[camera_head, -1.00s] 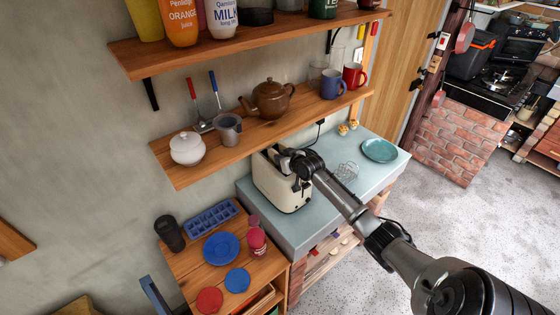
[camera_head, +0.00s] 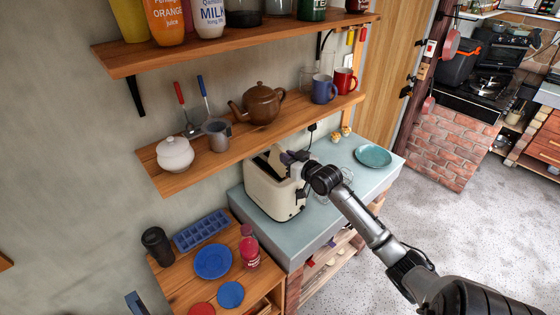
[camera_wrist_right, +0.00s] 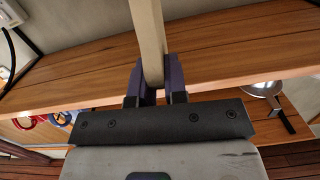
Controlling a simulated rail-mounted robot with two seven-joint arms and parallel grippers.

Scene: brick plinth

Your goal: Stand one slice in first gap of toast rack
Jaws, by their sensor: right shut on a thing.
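My right gripper (camera_head: 289,157) is over the top of the cream toaster (camera_head: 268,197) on the grey counter. It is shut on a pale slice (camera_head: 277,154). In the right wrist view the slice (camera_wrist_right: 149,35) shows as a narrow beige edge between the purple fingers (camera_wrist_right: 154,82). I cannot tell whether the slice's lower part is still inside the toaster. The wire toast rack (camera_head: 347,176) stands on the counter right of the toaster, partly hidden behind my right arm, so its gaps are unclear. My left gripper is not in view.
A wooden shelf (camera_head: 225,146) hangs close behind and above, holding a brown teapot (camera_head: 261,103), a blue mug (camera_head: 323,90) and a red mug (camera_head: 345,81). A teal plate (camera_head: 373,156) lies at the counter's right end. A black cable hangs behind the toaster.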

